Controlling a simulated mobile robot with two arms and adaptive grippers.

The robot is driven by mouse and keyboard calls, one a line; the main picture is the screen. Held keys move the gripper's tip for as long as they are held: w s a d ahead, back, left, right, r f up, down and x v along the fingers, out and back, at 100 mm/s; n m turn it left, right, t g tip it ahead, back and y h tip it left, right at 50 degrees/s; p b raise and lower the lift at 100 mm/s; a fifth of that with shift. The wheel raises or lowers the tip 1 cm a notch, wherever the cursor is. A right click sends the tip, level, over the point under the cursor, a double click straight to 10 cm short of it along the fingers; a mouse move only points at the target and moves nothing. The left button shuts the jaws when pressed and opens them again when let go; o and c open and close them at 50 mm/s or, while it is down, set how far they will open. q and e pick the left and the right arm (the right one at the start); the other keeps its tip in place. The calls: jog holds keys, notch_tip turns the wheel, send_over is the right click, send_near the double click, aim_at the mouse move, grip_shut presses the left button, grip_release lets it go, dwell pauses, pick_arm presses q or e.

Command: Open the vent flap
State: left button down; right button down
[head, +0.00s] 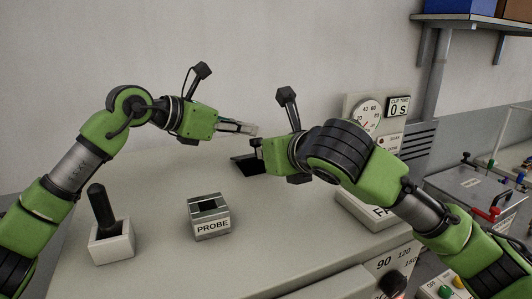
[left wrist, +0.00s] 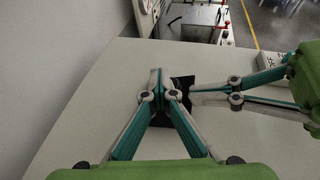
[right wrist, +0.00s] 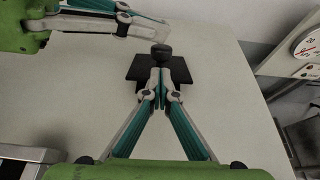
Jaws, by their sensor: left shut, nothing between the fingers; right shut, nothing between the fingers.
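A flat black plate (head: 248,166) lies on the grey bench top between my two grippers; it looks like the vent flap, but I cannot tell whether it is raised at all. In the right wrist view the plate (right wrist: 180,72) has a round black knob (right wrist: 161,50) near its middle. My right gripper (right wrist: 161,76) is shut and empty, with its tips over the plate close to the knob. My left gripper (head: 254,130) is shut and empty, just above and behind the plate. In the left wrist view its tips partly hide the plate (left wrist: 184,88).
A box marked PROBE (head: 210,218) and a white block with a black handle (head: 105,218) stand at the front left. A dial gauge (head: 367,115) and timer (head: 398,107) stand behind my right arm. A blue bin (head: 460,6) sits on a shelf. The back left bench is clear.

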jog(key=shift+f, duration=0.25)
dwell(0.5)
pick_arm(q)
jog(key=c, duration=1.8)
grip_release()
jog(key=shift+s, duration=0.1)
pick_arm(e)
jog(key=shift+r, duration=0.1)
